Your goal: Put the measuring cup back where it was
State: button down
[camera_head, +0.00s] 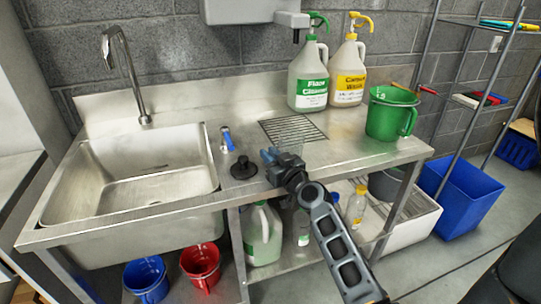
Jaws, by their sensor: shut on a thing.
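A green measuring cup (392,112) stands upright on the right end of the steel counter (345,150), with its handle on the right. Something with an orange-red end shows at its rim. My gripper (268,155) is over the counter's front part, well to the left of the cup and apart from it. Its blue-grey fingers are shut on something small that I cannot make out. A black disc with a knob (244,169) lies just left of the fingertips; I cannot tell whether they touch.
A sink (150,170) is at left, with a blue lever (227,139) beside it. A drain grate (292,130) and two pump jugs, green-labelled (308,78) and yellow-labelled (348,76), are behind. Blue (147,280) and red (201,265) buckets stand below. A blue bin (460,195) is right.

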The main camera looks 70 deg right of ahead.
jog(key=shift+f, duration=0.15)
jog(key=c, duration=1.1)
grip_release()
jog(key=shift+r, duration=0.3)
jog(key=b+v, duration=0.3)
jog(key=v, duration=0.8)
jog(key=s+a+f+n+y, duration=0.2)
jog(key=s+a, duration=0.1)
jog(key=a, duration=0.7)
jog(key=s+a+f+n+y, duration=0.2)
jog(key=s+a+y, duration=0.1)
jog(key=a, duration=0.7)
jog(key=s+a+r+n+y, duration=0.1)
jog(key=s+a+y, duration=0.1)
jog(key=s+a, duration=0.1)
jog(key=s+a+r+n+y, duration=0.1)
jog(key=s+a+r+y, duration=0.1)
jog(key=a, duration=0.4)
jog(key=s+a+r+n+y, duration=0.1)
jog(key=s+a+r+y, duration=0.1)
jog(key=s+a, duration=0.3)
jog(key=shift+n+t, duration=0.3)
jog(key=shift+n, duration=0.1)
